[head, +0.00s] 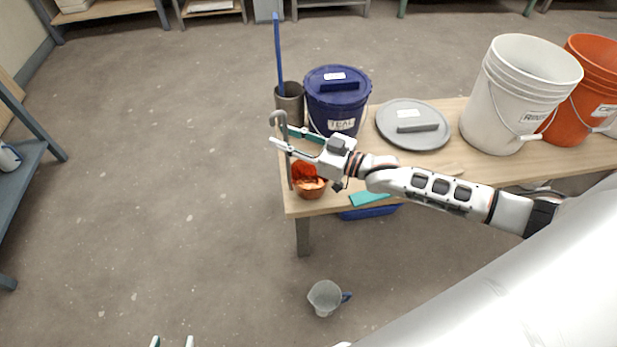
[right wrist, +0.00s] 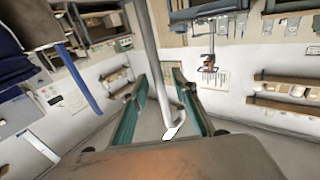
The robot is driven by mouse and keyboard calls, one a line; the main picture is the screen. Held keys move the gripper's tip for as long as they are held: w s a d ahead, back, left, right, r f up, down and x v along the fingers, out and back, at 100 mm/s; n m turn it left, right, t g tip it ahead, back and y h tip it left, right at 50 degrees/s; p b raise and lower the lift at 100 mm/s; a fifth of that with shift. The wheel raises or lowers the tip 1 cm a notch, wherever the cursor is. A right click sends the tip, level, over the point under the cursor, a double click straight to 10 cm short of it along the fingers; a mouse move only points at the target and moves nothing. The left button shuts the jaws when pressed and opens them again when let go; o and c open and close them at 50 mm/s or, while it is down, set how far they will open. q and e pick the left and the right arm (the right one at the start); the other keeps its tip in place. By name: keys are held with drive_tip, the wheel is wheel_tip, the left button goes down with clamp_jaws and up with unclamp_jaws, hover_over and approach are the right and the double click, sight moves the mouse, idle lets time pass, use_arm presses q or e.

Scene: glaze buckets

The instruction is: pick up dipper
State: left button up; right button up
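The dipper (head: 289,172) looks like a thin grey upright rod with a hooked top, at the left end of the wooden table (head: 450,170). Its lower end is hard to make out beside the orange bowl. My right gripper (head: 285,138) reaches in from the right, with its fingers around the upper rod. In the right wrist view the rod (right wrist: 150,50) passes between the two teal-padded fingers, with gaps visible, so the gripper looks open. My left gripper (head: 172,342) shows only its two spread fingertips at the bottom edge.
Close behind my right gripper stand a dark cup (head: 291,104) holding a blue-handled tool and a blue lidded bucket (head: 338,100). A grey lid (head: 395,140), a white bucket (head: 505,110) and an orange bucket (head: 590,75) stand rightward. A grey jug (head: 324,296) is on the floor.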

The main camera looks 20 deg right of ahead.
clamp_jaws()
use_arm(q)
drive_tip(key=s+a+r+p, duration=0.1)
drive_tip(key=p, duration=0.4)
drive_tip(key=shift+r+p, duration=0.15)
drive_tip(key=shift+p, duration=0.2)
use_arm(e)
wheel_tip(320, 180, up, 20)
drive_tip(key=shift+a, duration=0.1)
